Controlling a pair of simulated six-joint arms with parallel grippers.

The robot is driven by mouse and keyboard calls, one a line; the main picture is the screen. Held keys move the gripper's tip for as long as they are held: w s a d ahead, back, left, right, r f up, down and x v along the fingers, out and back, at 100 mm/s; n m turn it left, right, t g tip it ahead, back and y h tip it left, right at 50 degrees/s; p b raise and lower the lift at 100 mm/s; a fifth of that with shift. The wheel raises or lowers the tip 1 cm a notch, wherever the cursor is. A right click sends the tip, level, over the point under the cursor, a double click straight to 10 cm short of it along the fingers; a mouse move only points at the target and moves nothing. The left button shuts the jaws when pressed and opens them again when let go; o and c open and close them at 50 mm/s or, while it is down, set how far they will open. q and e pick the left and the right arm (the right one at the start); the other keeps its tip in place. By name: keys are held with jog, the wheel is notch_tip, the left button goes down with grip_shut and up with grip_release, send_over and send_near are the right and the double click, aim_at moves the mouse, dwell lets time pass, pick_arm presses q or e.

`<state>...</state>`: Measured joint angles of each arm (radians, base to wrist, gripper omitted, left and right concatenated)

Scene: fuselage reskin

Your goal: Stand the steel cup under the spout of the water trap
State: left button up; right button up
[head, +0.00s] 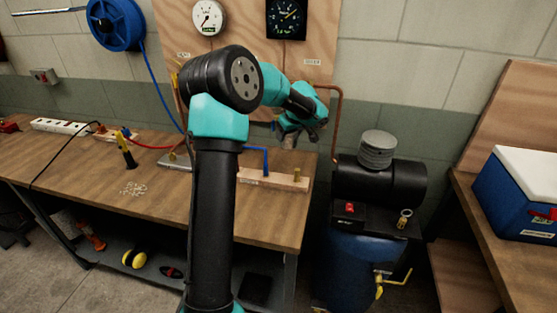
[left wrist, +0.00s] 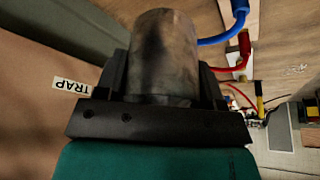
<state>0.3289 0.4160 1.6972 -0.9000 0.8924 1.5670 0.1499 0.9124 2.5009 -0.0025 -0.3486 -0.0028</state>
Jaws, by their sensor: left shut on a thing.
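The steel cup (left wrist: 165,55) is a dull grey, stained cylinder in the left wrist view. My left gripper (left wrist: 163,85) is shut on it, one dark finger on each side. In the head view my left gripper (head: 291,136) is at the back right of the bench, above the wooden rail, mostly hidden by its own arm. A label reading TRAP (left wrist: 72,88) shows upside down on wood left of the cup in the wrist view. A blue bent tube (head: 266,160) stands beside the gripper. I cannot make out the trap's spout. My right gripper is out of view.
The wooden rail (head: 284,179) lies on the bench (head: 110,185) near its right end. A black compressor (head: 380,181) on a blue tank stands right of the bench. A copper pipe (head: 338,110) runs down the gauge board. The bench's front middle is mostly clear.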

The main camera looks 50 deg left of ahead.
pick_arm(q)
notch_tip(320, 180, down, 12)
jog(key=shift+f, duration=0.25)
jog(key=a, duration=0.3)
jog(key=shift+w+a+f, duration=0.1)
jog(key=shift+w+a, duration=0.05)
jog(key=shift+w, duration=0.2)
jog(key=shift+w+a, duration=0.1)
jog(key=shift+a, duration=0.4)
jog(key=shift+a, duration=0.15)
jog(key=a, duration=0.3)
jog(key=shift+w+a+f, duration=0.1)
jog(key=shift+w+f, duration=0.2)
jog(key=shift+f, duration=0.25)
jog(key=shift+f, duration=0.1)
jog(key=o, duration=1)
